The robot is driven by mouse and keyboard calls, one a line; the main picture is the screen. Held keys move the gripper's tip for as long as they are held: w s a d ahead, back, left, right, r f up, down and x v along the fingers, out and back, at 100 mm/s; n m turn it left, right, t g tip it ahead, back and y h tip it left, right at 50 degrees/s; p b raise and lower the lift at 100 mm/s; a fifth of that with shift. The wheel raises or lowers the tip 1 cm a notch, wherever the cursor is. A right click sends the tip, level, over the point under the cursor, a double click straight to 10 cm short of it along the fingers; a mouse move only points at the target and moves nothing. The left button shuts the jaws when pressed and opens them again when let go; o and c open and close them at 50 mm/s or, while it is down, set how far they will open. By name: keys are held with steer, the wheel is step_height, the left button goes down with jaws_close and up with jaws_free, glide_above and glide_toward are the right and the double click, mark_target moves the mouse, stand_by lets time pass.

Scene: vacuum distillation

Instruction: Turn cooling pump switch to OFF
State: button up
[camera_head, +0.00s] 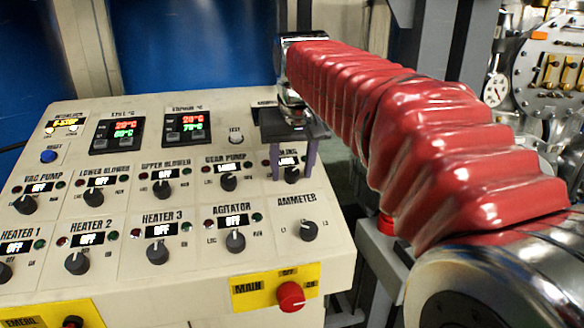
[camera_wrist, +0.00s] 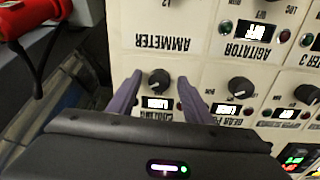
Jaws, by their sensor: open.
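The cooling pump switch is a dark rotary knob (camera_head: 291,175) near the right edge of the sloped control panel. It also shows in the wrist view (camera_wrist: 159,82), where the panel is upside down. My gripper (camera_head: 292,171) is open, its two purple fingers (camera_wrist: 159,76) on either side of the knob with a gap on both sides. The lit display (camera_wrist: 158,103) by the knob is small and appears to read LOCAL, not OFF. The gripper body partly hides the cooling label. I cannot tell how deep the fingertips are relative to the knob.
The gear pump knob (camera_head: 228,182) sits just left, the ammeter knob (camera_head: 308,231) just below. A red main switch (camera_head: 290,297) on a yellow plate (camera_head: 253,292) is at the panel's lower front. Grey frame posts (camera_head: 470,50) and metal equipment (camera_head: 540,75) stand to the right.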

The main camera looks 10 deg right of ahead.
steer(key=c, duration=1.1)
steer(key=shift+o, duration=0.2)
steer(key=shift+n, duration=0.3)
steer(key=n, duration=0.5)
steer(key=shift+d, duration=0.1)
steer(key=n, duration=0.6)
steer(key=o, duration=1.1)
steer(key=shift+c, duration=0.2)
